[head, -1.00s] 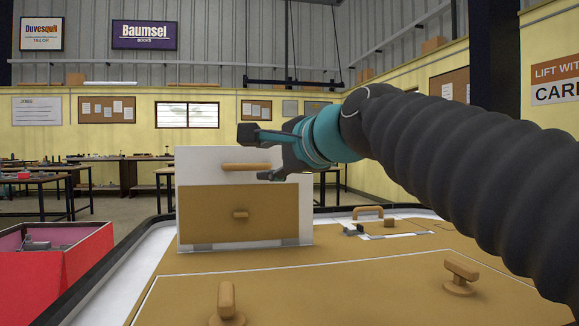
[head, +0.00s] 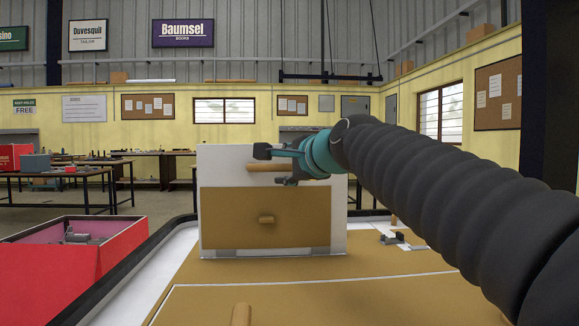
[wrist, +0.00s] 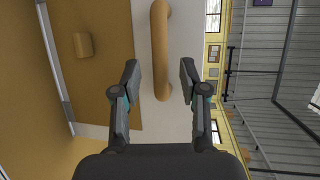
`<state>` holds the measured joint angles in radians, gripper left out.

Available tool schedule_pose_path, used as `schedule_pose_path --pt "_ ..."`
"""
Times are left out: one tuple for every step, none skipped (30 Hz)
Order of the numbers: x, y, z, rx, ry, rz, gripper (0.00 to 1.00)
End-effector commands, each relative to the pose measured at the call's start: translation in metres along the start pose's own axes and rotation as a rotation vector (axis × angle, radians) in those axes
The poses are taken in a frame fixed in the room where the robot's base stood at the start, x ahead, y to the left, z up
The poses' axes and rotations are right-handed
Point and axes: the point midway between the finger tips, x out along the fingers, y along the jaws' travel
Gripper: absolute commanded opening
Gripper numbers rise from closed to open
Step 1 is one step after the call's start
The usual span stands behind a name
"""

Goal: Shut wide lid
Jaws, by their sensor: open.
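The wide lid (head: 222,171) stands upright on the far part of the tabletop, a white panel with a brown inset. A long wooden bar handle (head: 264,168) runs across its upper part, and a small wooden knob (head: 266,219) sits on the inset. My gripper (head: 277,165) is at the lid's upper right, by the right part of the bar handle. In the wrist view my gripper (wrist: 160,80) is open, and the bar handle (wrist: 161,55) lies between the fingers' lines, reaching down toward the fingertips. The fingers do not touch it there. Part of the handle is hidden behind my gripper in the head view.
A brown top panel (head: 310,300) with a white outline lies flat in front of the lid, with a wooden handle (head: 241,314) at its near edge. A small fitting (head: 391,239) lies right of the lid. A red open box (head: 85,260) stands at the left.

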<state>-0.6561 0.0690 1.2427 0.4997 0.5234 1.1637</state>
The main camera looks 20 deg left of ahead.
Motion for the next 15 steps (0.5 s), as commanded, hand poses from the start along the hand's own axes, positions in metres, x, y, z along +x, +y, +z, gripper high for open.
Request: schedule_pose_path --pt "0.008 0.000 0.001 0.000 -0.002 0.001 0.43" --pt "0.012 0.000 0.001 0.000 -0.003 0.001 0.43" --pt "0.017 0.000 0.002 0.000 -0.003 0.002 0.43" --pt "0.020 0.000 0.002 0.000 -0.003 0.001 0.43" --pt "0.022 0.000 0.002 0.000 -0.003 0.001 0.43" --pt "0.025 0.000 0.002 0.000 -0.003 0.001 0.43" --pt "0.028 0.000 0.002 0.000 -0.003 0.001 0.43" --pt "0.029 0.000 0.002 0.000 -0.003 0.000 0.43" --pt "0.030 0.000 0.002 -0.001 -0.003 0.000 0.43" --pt "0.031 0.000 0.002 -0.001 -0.003 0.000 0.43" --pt "0.032 0.000 0.001 -0.001 -0.002 0.000 0.43" --pt "0.033 0.000 0.001 -0.001 -0.002 0.000 0.43" --pt "0.033 0.000 0.001 -0.001 -0.002 -0.001 0.43" --pt "0.033 0.000 0.001 -0.001 -0.002 -0.001 0.43" --pt "0.033 0.000 0.001 -0.001 -0.002 -0.001 0.43"
